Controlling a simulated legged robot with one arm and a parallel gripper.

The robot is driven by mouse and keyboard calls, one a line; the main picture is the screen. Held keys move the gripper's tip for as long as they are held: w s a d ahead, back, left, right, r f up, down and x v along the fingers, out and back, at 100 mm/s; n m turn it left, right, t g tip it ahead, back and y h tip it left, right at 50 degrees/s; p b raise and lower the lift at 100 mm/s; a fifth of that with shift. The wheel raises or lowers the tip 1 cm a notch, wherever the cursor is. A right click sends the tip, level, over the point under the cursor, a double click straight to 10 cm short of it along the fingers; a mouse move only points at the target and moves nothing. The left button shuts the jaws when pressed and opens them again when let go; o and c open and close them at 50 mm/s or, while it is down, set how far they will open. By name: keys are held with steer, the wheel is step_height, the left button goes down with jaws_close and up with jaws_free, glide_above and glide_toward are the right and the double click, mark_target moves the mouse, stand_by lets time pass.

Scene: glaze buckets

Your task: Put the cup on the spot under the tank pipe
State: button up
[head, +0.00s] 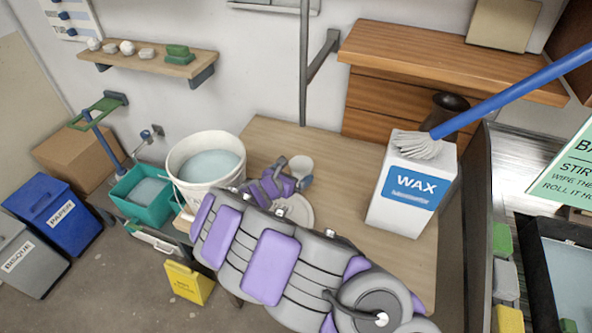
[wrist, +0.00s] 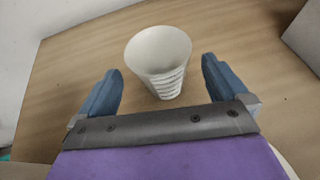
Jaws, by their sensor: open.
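A small white ribbed cup (wrist: 158,58) stands upright on the wooden table and also shows in the head view (head: 301,166). My gripper (wrist: 162,78) is open, its two blue-grey fingers either side of the cup's near part. The cup's wide rim lies mostly beyond the fingertips, and I see no finger touching it. In the head view my gripper (head: 289,175) is just left of the cup. A pale round disc (head: 298,208) lies on the table, partly hidden by my arm. I cannot tell for sure which part is the tank pipe or its spot.
A white bucket of pale liquid (head: 191,175) stands left of my gripper. A white WAX box (head: 412,190) stands at the right, with a blue-handled brush (head: 510,97) over it. A dark upright pole (head: 304,65) rises behind the table. Bare tabletop (head: 340,160) lies right of the cup.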

steer(key=p+v, duration=0.2)
steer(key=v, duration=0.7)
steer(key=shift+s+a+r, duration=0.15)
steer(key=shift+s, duration=0.1)
steer(key=shift+s, duration=0.1)
